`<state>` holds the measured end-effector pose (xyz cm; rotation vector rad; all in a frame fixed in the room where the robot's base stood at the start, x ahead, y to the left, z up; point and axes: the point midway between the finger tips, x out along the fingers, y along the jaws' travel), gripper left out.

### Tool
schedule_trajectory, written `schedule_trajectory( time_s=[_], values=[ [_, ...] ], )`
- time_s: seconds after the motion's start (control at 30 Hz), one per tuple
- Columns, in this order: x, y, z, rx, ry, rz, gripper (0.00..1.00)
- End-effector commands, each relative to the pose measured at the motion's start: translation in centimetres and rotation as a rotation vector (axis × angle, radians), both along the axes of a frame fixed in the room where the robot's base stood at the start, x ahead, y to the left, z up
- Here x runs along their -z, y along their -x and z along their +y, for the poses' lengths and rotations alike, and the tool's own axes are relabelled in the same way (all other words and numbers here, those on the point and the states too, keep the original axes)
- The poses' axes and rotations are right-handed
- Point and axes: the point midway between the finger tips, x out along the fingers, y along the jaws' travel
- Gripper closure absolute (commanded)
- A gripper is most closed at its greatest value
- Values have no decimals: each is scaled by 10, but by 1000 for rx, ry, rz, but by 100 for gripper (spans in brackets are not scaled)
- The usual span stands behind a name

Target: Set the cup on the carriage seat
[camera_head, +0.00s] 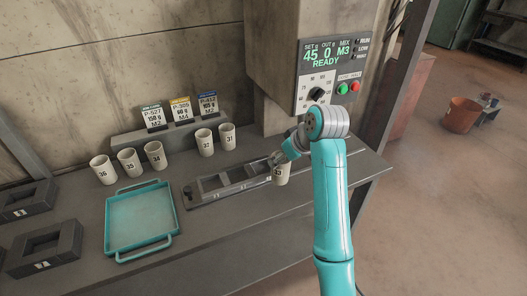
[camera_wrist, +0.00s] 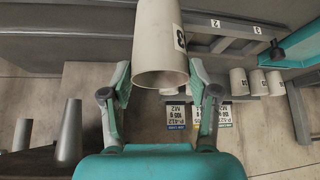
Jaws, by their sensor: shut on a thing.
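A pale cup marked 33 (camera_head: 281,176) is in my gripper (camera_head: 288,155), at the right end of the dark carriage track (camera_head: 190,200) on the bench. In the wrist view the same cup (camera_wrist: 160,45) sits between the two fingers of my gripper (camera_wrist: 160,82), which are shut on it, its open mouth facing the camera. The track has several square recesses; my gripper and the cup hide its right end. In the wrist view part of the track (camera_wrist: 225,28), with small number labels, lies beside the cup. I cannot tell whether the cup touches the track.
Cups 36 (camera_head: 103,170), 35 (camera_head: 130,162), 34 (camera_head: 156,155), 37 (camera_head: 204,142) and 31 (camera_head: 227,137) stand behind. A teal tray (camera_head: 141,219) lies left of the track. The dispenser (camera_head: 325,75) reads READY. A grey cone (camera_wrist: 68,135) shows near my gripper.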

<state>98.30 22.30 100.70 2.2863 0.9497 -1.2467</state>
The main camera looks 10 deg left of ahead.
Motion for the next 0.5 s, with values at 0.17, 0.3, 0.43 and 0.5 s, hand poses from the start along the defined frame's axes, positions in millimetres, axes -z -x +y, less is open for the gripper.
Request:
schedule_trajectory(
  time_s=[0.17, 0.3, 0.43, 0.5],
  values=[
    [-1, -29, 31, -2, 1, 1, 74],
    [-1, -50, 51, -1, 0, 1, 74],
    [0, -63, 64, -1, 0, 1, 74],
    [0, -66, 67, 0, 1, 1, 74]
  ],
)
